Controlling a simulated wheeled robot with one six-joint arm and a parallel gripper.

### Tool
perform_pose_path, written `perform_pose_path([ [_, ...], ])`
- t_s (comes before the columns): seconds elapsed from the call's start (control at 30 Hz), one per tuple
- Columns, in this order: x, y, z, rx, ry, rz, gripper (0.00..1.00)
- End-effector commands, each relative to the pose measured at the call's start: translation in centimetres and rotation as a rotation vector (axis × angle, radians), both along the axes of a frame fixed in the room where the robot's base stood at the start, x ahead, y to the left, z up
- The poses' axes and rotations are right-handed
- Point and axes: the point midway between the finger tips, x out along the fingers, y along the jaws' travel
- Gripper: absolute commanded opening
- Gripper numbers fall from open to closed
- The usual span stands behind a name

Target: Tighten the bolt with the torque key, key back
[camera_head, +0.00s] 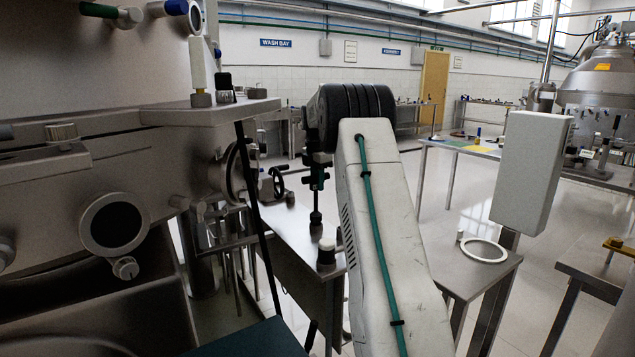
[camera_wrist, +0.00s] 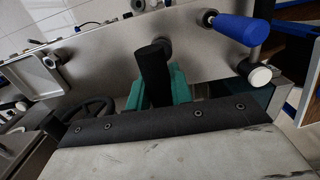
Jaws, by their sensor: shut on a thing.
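My gripper (camera_wrist: 158,88) has teal fingers in the wrist view, shut on an upright black cylindrical handle (camera_wrist: 154,64). I take this for the torque key; its working end is hidden. In the head view my gripper (camera_head: 317,176) hangs over a steel bench (camera_head: 292,232), left of my white forearm. A dark shaft (camera_head: 316,213) shows below the fingers, and I cannot tell whether it touches the bench. I cannot make out the bolt in either view.
A blue handle (camera_wrist: 240,29) and a white-ended black piece (camera_wrist: 259,76) are close on the right in the wrist view. A black, white-capped piece (camera_head: 327,249) stands on the bench. A handwheel (camera_head: 272,184) is nearby.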

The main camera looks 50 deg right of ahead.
Motion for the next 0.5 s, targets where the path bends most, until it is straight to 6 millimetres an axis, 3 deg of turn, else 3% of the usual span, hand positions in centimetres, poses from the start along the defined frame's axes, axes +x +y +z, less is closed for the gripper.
perform_pose_path([
  [0.5,0.0,0.0,-1.0,0.0,-0.001,0.0,0.0],
])
